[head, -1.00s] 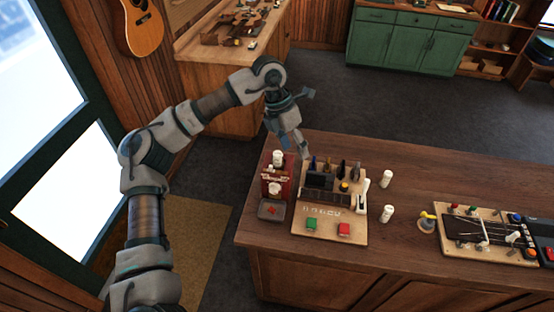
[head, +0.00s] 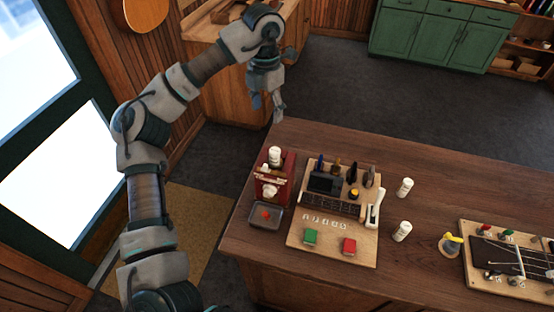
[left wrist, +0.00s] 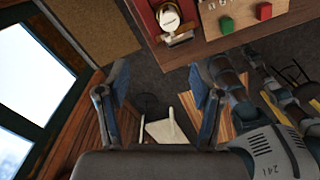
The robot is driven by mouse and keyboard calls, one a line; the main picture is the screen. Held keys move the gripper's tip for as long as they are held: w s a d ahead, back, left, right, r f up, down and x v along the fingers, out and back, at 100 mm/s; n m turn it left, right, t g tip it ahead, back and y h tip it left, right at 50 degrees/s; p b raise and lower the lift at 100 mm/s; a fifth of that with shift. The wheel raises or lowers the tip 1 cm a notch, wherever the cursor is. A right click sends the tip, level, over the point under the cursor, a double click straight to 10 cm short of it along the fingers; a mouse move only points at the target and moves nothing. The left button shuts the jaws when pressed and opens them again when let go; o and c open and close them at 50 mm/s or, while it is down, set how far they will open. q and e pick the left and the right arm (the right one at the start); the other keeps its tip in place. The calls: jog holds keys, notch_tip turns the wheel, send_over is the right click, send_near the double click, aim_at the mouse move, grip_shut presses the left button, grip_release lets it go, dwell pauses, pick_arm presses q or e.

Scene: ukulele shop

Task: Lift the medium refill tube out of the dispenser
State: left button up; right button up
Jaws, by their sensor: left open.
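The dispenser (head: 289,168) is a dark red stand at the bench's left end, with a grey tray (head: 267,215) in front. A white capped tube (head: 275,155) stands at its top, and a rounded white part (head: 270,191) shows lower on its front. I cannot tell which tube is the medium one. In the left wrist view the dispenser (left wrist: 152,17) is at the top, beyond the fingers. My left gripper (head: 268,108) is open and empty, pointing down beyond the bench's far left corner, apart from the dispenser. It also shows in the left wrist view (left wrist: 162,78). My right gripper is out of view.
A wooden board (head: 333,252) with tools, a green block (head: 310,236) and a red block (head: 349,246) lies right of the dispenser. Two white tubes (head: 404,187) (head: 402,231) stand farther right. A door (head: 75,180) is at left.

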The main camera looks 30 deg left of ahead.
pick_arm(q)
jog(key=b, duration=0.2)
send_over(274, 150)
jog(key=a, duration=0.1)
notch_tip(274, 150, down, 5)
jog(key=f, duration=0.4)
jog(key=d+f, duration=0.1)
jog(key=f, duration=0.1)
jog(key=shift+s, duration=0.15)
jog(key=shift+a+f, duration=0.1)
jog(key=shift+f, duration=0.25)
jog(key=shift+a+f, duration=0.15)
jog(key=shift+f, duration=0.15)
jog(key=f, duration=0.3)
jog(key=f+p, duration=0.1)
jog(key=shift+w+f, duration=0.25)
jog(key=shift+f, duration=0.05)
jog(key=shift+d+f, duration=0.2)
jog(key=shift+d, duration=0.25)
jog(key=shift+c, duration=1.1)
jog(key=c, duration=1)
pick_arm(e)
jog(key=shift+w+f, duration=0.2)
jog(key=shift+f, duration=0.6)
